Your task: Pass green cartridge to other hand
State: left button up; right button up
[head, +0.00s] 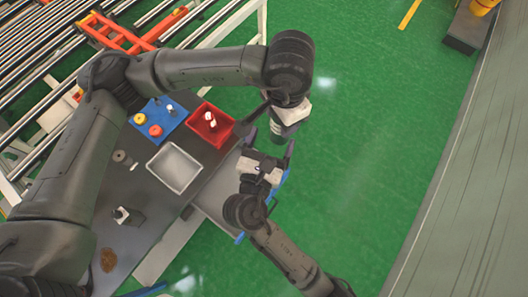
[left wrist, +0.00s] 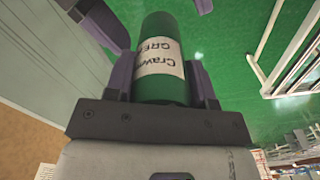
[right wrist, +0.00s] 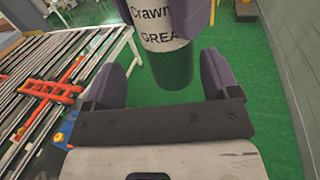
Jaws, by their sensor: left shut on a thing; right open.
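The green cartridge (left wrist: 160,32) has a white label with dark lettering. My left gripper (left wrist: 158,70) is shut on it, with a purple finger on each side. The cartridge also shows in the right wrist view (right wrist: 170,68), where its free end points down toward my right gripper (right wrist: 160,78). That gripper is open, with one finger on each side of the cartridge's end. In the head view, my right gripper (head: 268,146) is just below my left gripper, and the cartridge is largely hidden.
A table on the left holds a red bin (head: 222,138), a grey tray (head: 194,186) and a blue panel with buttons (head: 168,108). A roller conveyor (head: 40,60) lies beyond it. Green floor (head: 370,140) is open to the right, up to a grey wall.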

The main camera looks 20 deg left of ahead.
aim_at(273, 135)
jog(key=shift+w, duration=1.75)
pick_arm(q)
jog(key=shift+d, duration=0.15)
pick_arm(e)
jog(key=shift+s+a, duration=0.1)
jog(key=shift+a, duration=0.05)
jog(key=c, duration=1)
pick_arm(q)
jog(key=o, duration=0.7)
pick_arm(e)
jog(key=shift+r, duration=0.1)
jog(key=shift+c, duration=0.4)
pick_arm(q)
jog(key=o, duration=0.4)
